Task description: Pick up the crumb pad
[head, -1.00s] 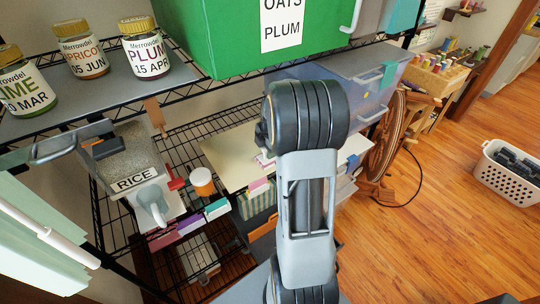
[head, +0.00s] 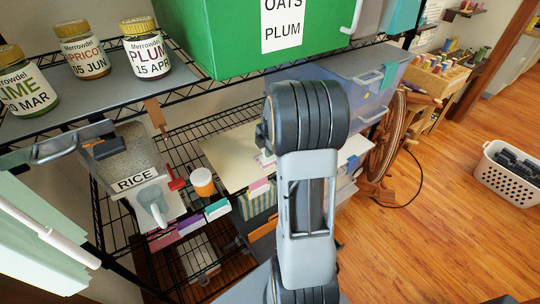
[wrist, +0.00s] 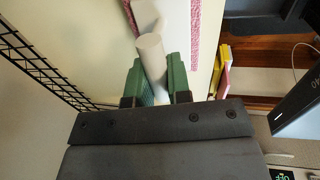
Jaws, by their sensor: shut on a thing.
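In the wrist view, the green fingers of my gripper (wrist: 156,78) are closed on the pale round handle of the crumb pad (wrist: 151,50). The handle runs up to a white bent part, and pink speckled edging shows beside it. The pad lies over a cream board surface; I cannot tell whether it touches it. In the head view, a small pink and white part of the pad (head: 264,159) shows left of my arm. My gripper is mostly hidden there behind my arm.
The cream board (head: 228,160) lies on the wire shelf. A rice container (head: 137,165), an orange jar (head: 203,182) and coloured boxes stand to its left. A green box (head: 225,40) and labelled jars are above. A clear bin (head: 345,85) is to the right.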

